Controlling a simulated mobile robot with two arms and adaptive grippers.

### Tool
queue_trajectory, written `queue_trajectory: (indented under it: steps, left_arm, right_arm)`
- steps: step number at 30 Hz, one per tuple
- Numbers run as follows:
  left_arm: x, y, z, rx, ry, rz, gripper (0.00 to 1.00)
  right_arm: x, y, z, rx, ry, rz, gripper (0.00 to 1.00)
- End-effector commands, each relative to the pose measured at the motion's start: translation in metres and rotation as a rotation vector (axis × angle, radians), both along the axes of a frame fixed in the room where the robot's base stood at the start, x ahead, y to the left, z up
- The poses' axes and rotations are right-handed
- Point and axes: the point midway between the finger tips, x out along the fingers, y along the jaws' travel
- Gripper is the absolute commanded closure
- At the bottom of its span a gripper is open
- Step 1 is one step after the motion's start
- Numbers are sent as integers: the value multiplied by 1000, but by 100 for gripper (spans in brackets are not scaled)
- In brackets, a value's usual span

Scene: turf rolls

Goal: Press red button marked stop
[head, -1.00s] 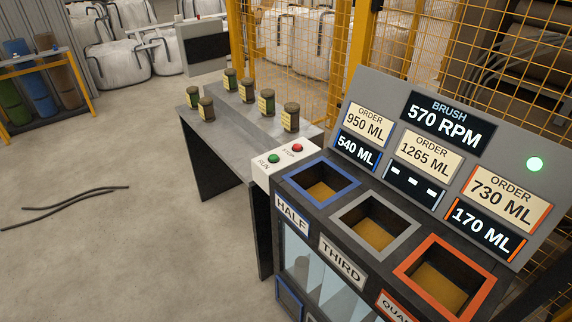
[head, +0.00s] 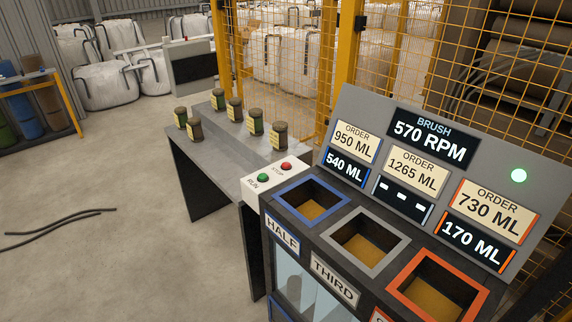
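The red button (head: 286,166) marked STOP sits on a small white control box (head: 254,185) at the left end of the dispensing machine. A green button (head: 263,178) marked RUN is beside it on the same box, to the left and nearer. Nothing covers either button. Neither of my grippers shows in the head view.
The machine has blue (head: 284,190), grey (head: 331,245) and orange (head: 399,287) framed bins. Its sloped display panel (head: 465,172) reads 570 RPM, with a lit green lamp (head: 519,175). Several jars (head: 255,122) stand on a grey table (head: 190,152). Floor at left is mostly clear; dark strips (head: 60,220) lie there.

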Motion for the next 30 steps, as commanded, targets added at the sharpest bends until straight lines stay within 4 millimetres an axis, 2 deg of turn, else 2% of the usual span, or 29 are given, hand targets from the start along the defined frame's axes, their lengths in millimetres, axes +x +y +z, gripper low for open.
queue_trajectory:
  steps: [2,17,30]
  left_arm:
    - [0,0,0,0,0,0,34]
    - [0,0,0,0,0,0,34]
    - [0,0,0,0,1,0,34]
  right_arm:
    - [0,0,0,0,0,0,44]
    - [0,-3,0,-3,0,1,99]
    - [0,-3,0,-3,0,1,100]
